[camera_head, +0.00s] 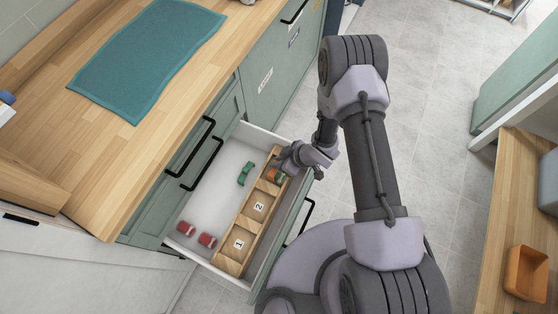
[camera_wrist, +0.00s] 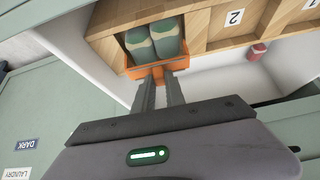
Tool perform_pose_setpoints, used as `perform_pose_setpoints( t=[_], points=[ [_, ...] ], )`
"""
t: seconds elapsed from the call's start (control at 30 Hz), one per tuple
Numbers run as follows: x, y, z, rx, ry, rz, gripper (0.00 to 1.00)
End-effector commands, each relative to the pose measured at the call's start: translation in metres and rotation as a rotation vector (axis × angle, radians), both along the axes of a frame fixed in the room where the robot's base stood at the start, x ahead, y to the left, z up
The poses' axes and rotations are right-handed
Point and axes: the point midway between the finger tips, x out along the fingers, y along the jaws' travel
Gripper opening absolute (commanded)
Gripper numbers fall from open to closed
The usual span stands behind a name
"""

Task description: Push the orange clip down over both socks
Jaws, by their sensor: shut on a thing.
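Two green socks with beige bands (camera_wrist: 153,40) stand side by side in an end compartment of the wooden organizer (camera_wrist: 106,22). The orange clip (camera_wrist: 128,65) shows along their near side and at both sides, in front of my fingers. How far down over the socks it sits is hard to tell. My gripper (camera_wrist: 160,74) is shut on the clip's near edge, with the fingertips close together. In the head view my gripper (camera_head: 285,166) reaches down into the open drawer, and a bit of the orange clip (camera_head: 270,175) shows beside it; the rest is partly hidden.
Compartments marked 1 and 2 look empty. A teal towel (camera_head: 150,55) lies on the wooden counter. The drawer's front panel stands close beside my gripper.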

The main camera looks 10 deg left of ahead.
Motion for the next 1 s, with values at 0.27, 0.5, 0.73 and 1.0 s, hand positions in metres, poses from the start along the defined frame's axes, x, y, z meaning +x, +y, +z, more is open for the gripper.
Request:
perform_pose_setpoints(
  t=[0.27,0.5,0.73,1.0],
  points=[
    [0.000,0.000,-0.001,0.000,0.000,0.000,0.00],
    [0.000,0.000,-0.002,0.000,0.000,0.000,0.00],
    [0.000,0.000,-0.008,0.000,0.000,0.000,0.00],
    [0.000,0.000,-0.013,0.000,0.000,0.000,0.00]
  ],
)
